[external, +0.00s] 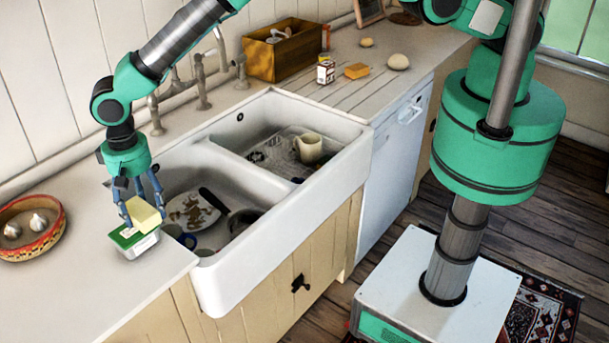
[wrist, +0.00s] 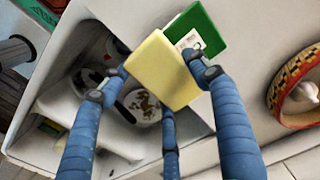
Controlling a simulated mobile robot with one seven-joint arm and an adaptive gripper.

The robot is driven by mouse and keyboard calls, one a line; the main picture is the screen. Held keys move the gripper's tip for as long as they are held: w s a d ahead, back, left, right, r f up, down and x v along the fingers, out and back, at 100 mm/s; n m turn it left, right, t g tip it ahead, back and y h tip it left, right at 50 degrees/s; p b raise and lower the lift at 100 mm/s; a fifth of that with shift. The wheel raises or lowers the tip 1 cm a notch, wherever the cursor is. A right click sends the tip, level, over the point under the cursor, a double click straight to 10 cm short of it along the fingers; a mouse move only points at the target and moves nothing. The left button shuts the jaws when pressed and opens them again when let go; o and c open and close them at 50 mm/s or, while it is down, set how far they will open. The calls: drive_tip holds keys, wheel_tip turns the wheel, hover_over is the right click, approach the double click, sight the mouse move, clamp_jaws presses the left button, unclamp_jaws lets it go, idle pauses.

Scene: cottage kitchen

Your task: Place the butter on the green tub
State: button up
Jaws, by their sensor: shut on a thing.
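The butter (external: 143,212) is a pale yellow block held in my gripper (external: 142,200). The wrist view shows the butter (wrist: 160,70) large, between the blue fingers of my gripper (wrist: 160,78). The green tub (external: 133,240), white-sided with a green top, stands on the counter left of the sink. In the external view the butter is over the tub and hides part of its top; I cannot tell whether they touch. In the wrist view the green top (wrist: 208,28) shows behind the butter's upper right edge.
A patterned bowl (external: 30,228) with garlic stands left of the tub. The double sink (external: 215,250) to the right holds a plate (external: 192,212), dark dishes and a cream jug (external: 310,147). The counter in front of the bowl is clear.

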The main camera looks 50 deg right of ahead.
sight(143, 205)
drive_tip(key=shift+f, duration=0.25)
drive_tip(key=shift+f, duration=0.15)
drive_tip(key=o, duration=1.4)
wheel_tip(143, 205, up, 12)
drive_tip(key=b, duration=0.1)
drive_tip(key=shift+b, duration=0.35)
drive_tip(key=shift+r, duration=0.2)
